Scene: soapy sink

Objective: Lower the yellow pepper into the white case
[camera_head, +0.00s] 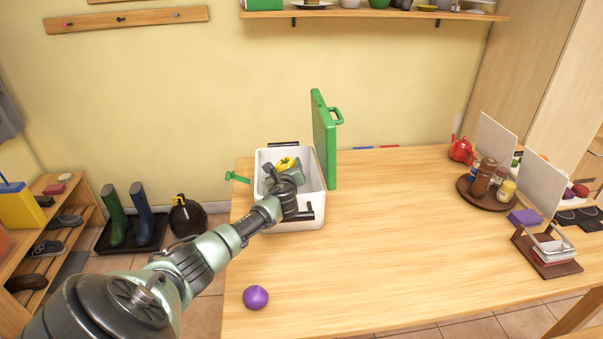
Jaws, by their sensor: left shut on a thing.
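The white case (318,179) is an open box with dark handles, standing at the left end of the wooden table, with a green lid (325,138) upright at its right side. The yellow pepper (286,163) shows at the fingers of my left gripper (283,171), over the case's opening. My left gripper is shut on the pepper, and its fingers partly hide it. I cannot tell whether the pepper touches the case's floor. My right gripper is not in view.
A purple onion-shaped thing (256,297) lies at the table's front left. A round tray (487,203) with shakers, a red teapot (461,150) and a napkin holder (547,250) stand at the right. The table's middle is clear. A shelf (400,14) hangs above.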

